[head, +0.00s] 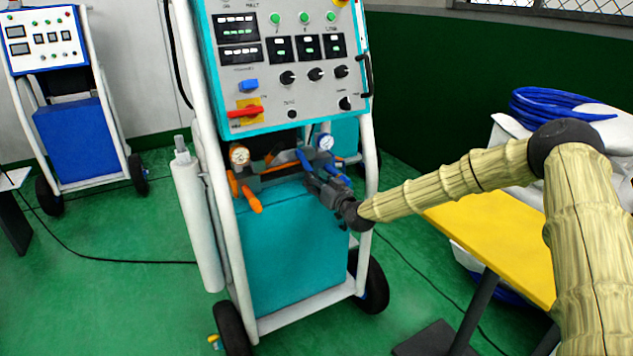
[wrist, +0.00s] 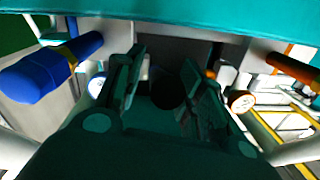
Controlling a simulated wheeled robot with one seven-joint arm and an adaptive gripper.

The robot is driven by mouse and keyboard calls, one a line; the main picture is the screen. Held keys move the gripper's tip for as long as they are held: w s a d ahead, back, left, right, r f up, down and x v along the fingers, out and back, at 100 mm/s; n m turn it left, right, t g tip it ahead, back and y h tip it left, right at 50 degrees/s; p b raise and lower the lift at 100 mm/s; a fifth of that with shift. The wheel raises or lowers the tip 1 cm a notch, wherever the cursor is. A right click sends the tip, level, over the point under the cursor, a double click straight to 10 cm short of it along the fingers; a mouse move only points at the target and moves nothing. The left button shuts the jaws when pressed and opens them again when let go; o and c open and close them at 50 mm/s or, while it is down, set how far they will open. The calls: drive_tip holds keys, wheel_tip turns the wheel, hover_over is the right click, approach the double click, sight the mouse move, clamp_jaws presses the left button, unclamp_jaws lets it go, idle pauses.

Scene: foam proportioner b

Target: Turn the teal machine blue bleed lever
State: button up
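The teal machine (head: 300,245) stands in the middle of the head view. Its blue bleed lever (head: 337,171) shows below the right gauge, partly hidden by my gripper. In the wrist view, the blue lever (wrist: 50,70) is a thick handle at the left, outside my fingers. My gripper (head: 314,181) is in front of the machine, below the control panel and close to the blue fittings. In the wrist view, the fingers of my gripper (wrist: 165,85) are apart, with nothing visibly held between them.
An orange lever (head: 250,198) hangs at the machine's left, and its orange handle (wrist: 292,68) is at the wrist view's right. The control panel (head: 285,65) overhangs the fittings. A white-framed machine (head: 70,130) stands far left. A yellow table (head: 500,235) lies beneath my arm.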

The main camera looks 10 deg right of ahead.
clamp_jaws()
drive_tip(key=shift+r, duration=0.15)
